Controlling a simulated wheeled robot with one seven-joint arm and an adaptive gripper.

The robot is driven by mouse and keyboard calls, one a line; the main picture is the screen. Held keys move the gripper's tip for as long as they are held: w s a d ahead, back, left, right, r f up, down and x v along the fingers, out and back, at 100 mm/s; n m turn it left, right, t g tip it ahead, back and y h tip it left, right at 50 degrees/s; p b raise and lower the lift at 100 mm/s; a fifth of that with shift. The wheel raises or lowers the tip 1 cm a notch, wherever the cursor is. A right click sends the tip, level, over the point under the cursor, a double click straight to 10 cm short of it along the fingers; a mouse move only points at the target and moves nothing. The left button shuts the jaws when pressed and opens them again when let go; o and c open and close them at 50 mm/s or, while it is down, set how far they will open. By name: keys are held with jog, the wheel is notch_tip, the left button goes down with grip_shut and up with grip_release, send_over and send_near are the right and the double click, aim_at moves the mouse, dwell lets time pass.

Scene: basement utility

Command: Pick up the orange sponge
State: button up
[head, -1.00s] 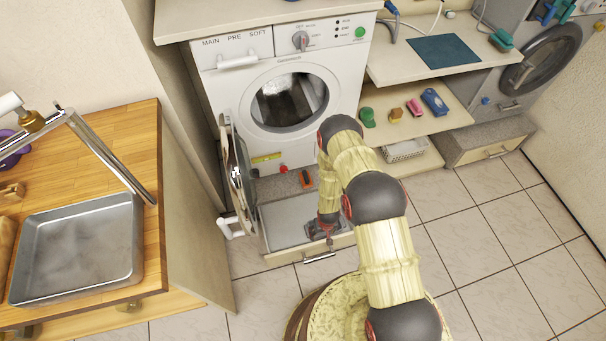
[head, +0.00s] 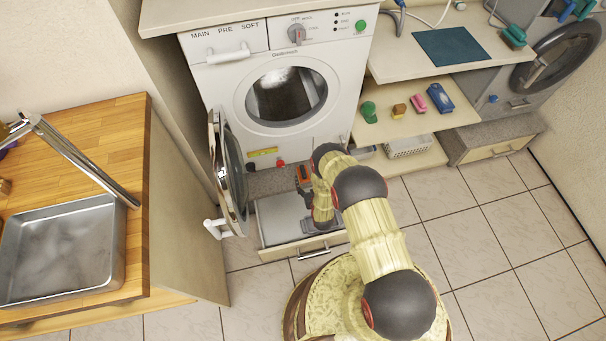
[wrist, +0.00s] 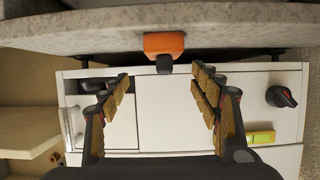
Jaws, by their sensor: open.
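An orange block with a dark part (wrist: 164,43), the likely sponge, is at the speckled ledge in the wrist view. In the head view the orange thing (head: 303,174) is below the washer front, close to the end of my arm. My gripper (wrist: 160,74) is open and empty, its two fingers spread wide. The orange block shows beyond the fingertips, between their lines, and apart from them. In the head view my arm hides much of the gripper. A smaller ochre block (head: 399,110) lies on the shelf at right.
The open drawer (head: 283,211) lies under the washer, around my arm's end. The washer's round door (head: 231,172) hangs open at left. The tiled floor at right is clear.

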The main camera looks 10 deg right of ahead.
aim_at(303, 172)
jog(key=b+x, duration=0.1)
jog(key=x, duration=0.1)
jog(key=b+x, duration=0.1)
jog(key=x, duration=0.1)
jog(key=b+x, duration=0.1)
jog(key=x, duration=0.1)
jog(key=shift+a+f, duration=0.3)
jog(key=shift+w, duration=0.3)
jog(key=shift+c, duration=0.5)
jog(key=c, duration=1.1)
jog(key=shift+c, duration=0.8)
